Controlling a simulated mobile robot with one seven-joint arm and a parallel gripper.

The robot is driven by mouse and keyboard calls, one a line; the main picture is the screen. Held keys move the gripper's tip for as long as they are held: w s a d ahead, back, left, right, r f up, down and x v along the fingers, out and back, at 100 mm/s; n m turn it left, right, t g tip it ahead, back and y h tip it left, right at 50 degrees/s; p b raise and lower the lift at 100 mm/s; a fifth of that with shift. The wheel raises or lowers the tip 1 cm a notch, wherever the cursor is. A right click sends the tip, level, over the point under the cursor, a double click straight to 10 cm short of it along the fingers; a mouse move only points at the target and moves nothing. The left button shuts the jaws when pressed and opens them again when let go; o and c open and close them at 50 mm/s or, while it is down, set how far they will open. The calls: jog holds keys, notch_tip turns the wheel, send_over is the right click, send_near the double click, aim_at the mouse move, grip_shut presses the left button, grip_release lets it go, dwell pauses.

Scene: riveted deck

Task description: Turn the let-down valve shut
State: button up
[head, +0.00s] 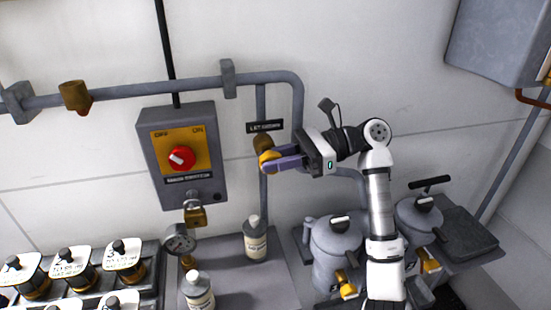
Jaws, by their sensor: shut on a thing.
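The let-down valve (262,142) is a brass body on a vertical grey pipe, under a dark label (265,127) that reads "LET-DOWN". A yellow handle (268,157) sticks out at its front. My gripper (271,161) reaches in from the right with its fingers shut on this handle. The fingers hide part of the handle, and its exact angle is hard to tell.
A grey switch box (149,145) with a red knob (181,158) is close left of the valve. A padlock (195,213) and a gauge (179,238) are below it. Bottles (256,240), lidded pots (335,250) and labelled jars (75,268) stand below.

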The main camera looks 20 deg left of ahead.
jog(key=o, duration=1)
jog(key=b+v, duration=0.3)
jog(key=v, duration=1)
jog(key=shift+w+d+b, duration=0.25)
jog(key=shift+d+b, duration=0.1)
jog(key=shift+b, duration=0.05)
